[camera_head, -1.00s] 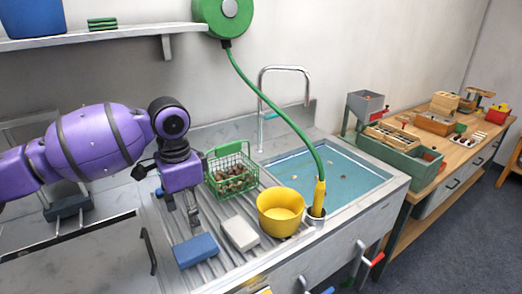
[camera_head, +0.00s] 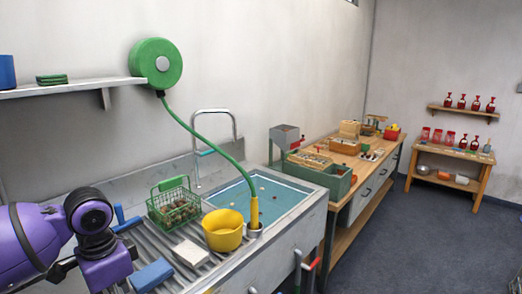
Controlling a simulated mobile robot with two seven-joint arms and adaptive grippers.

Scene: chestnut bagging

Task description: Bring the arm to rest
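My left arm comes in purple at the lower left of the head view, bent at a dark joint. My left gripper (camera_head: 118,286) points down over the ribbed metal drainboard (camera_head: 205,262) beside the sink. Its fingers are cut off by the bottom edge, so its opening does not show. A blue block (camera_head: 151,275) lies just right of it. My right gripper is not in view.
A green wire basket of chestnuts (camera_head: 174,205), a white block (camera_head: 190,253) and a yellow bowl (camera_head: 223,232) stand on the drainboard. A green hose (camera_head: 205,141) hangs by the water-filled sink (camera_head: 283,196). A workbench (camera_head: 345,160) stands beyond; the floor at right is clear.

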